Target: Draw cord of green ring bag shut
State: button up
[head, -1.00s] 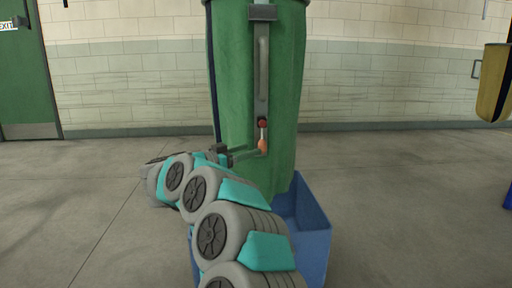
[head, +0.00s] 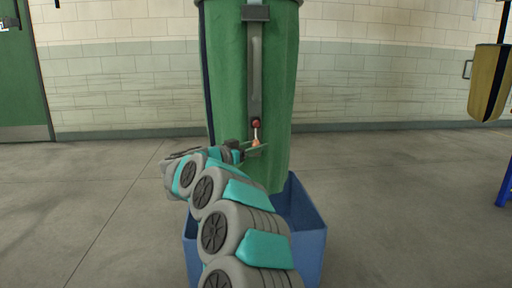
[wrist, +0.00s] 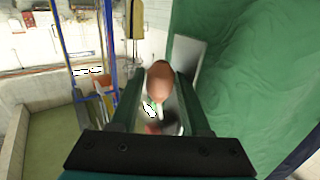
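The green bag (head: 228,95) hangs upright in the middle of the head view, its top cut off by the frame. A grey strip (head: 255,75) runs down its front. At the strip's lower end is a red piece (head: 256,121), with a short pale cord and an orange-brown knob (head: 256,142) below it. My gripper (head: 258,149) is at the knob. In the wrist view the knob (wrist: 159,78) lies between the two fingers of my gripper (wrist: 160,85), which stand apart. Slim gaps seem to show beside it, so I see no firm grip.
A blue open bin (head: 308,225) stands on the floor under the bag, behind my arm. A tan and black bag (head: 487,82) hangs at the far right near a blue frame (head: 505,185). The floor to the left is clear.

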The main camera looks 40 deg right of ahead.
grip_shut()
dwell(1.0)
